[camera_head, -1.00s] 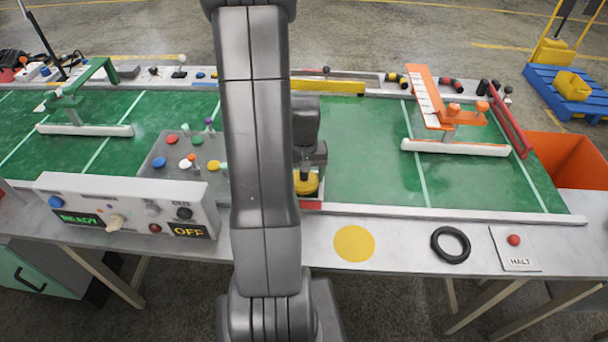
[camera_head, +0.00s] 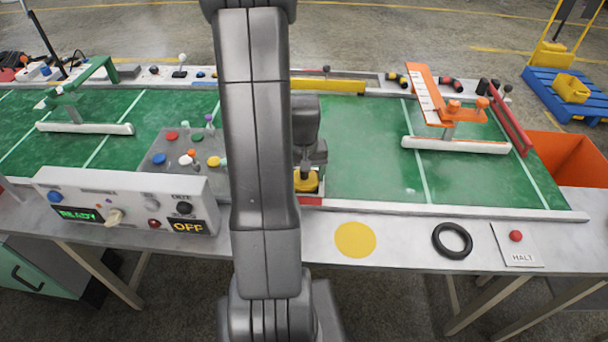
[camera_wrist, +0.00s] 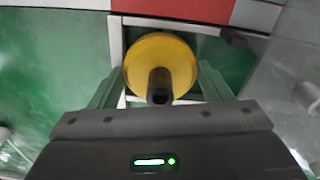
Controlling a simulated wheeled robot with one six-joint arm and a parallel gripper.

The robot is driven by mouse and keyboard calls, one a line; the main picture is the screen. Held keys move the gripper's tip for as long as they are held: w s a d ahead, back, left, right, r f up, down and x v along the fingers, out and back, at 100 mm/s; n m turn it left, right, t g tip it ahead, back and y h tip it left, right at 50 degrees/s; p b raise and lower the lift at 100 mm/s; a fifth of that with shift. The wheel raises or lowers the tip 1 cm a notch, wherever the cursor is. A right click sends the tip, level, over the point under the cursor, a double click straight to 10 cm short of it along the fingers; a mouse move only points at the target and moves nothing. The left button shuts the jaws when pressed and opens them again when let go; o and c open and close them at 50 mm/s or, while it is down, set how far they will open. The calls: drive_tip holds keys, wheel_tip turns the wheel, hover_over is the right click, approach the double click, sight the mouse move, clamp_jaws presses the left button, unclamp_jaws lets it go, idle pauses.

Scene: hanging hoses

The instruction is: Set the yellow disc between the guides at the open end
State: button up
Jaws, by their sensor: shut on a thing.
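The yellow disc (camera_head: 306,182) is at the near edge of the green belt, partly hidden behind my arm in the head view. In the wrist view the disc (camera_wrist: 181,57) has a dark upright knob at its middle. My gripper (camera_wrist: 160,78) is shut on it, with a finger at each side. Pale strips (camera_wrist: 117,45) run along the disc's left and far sides; I cannot tell whether the disc touches them or what is under it. At the belt's right end are an orange guide (camera_head: 425,95) and a red bar (camera_head: 510,124).
A control box (camera_head: 130,208) and a button panel (camera_head: 180,155) stand to the left. A flat yellow circle (camera_head: 355,240), a black ring (camera_head: 452,240) and a HALT plate (camera_head: 517,248) are on the front ledge. The green belt (camera_head: 370,150) right of my gripper is clear.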

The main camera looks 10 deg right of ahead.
drive_tip(key=shift+s+a+f, duration=0.1)
drive_tip(key=shift+s+f, duration=0.2)
drive_tip(key=shift+f, duration=0.25)
drive_tip(key=shift+s+a+f, duration=0.1)
drive_tip(key=shift+s+f, duration=0.15)
drive_tip(key=shift+f, duration=0.25)
drive_tip(key=o, duration=0.9)
drive_tip(key=shift+o, duration=1.1)
drive_tip(key=shift+a, duration=0.25)
drive_tip(key=shift+w, duration=0.1)
drive_tip(key=shift+w+d+r, duration=0.1)
drive_tip(key=shift+w+r, duration=0.05)
drive_tip(key=shift+r, duration=0.3)
wheel_tip(320, 180, up, 15)
drive_tip(key=p, duration=0.1)
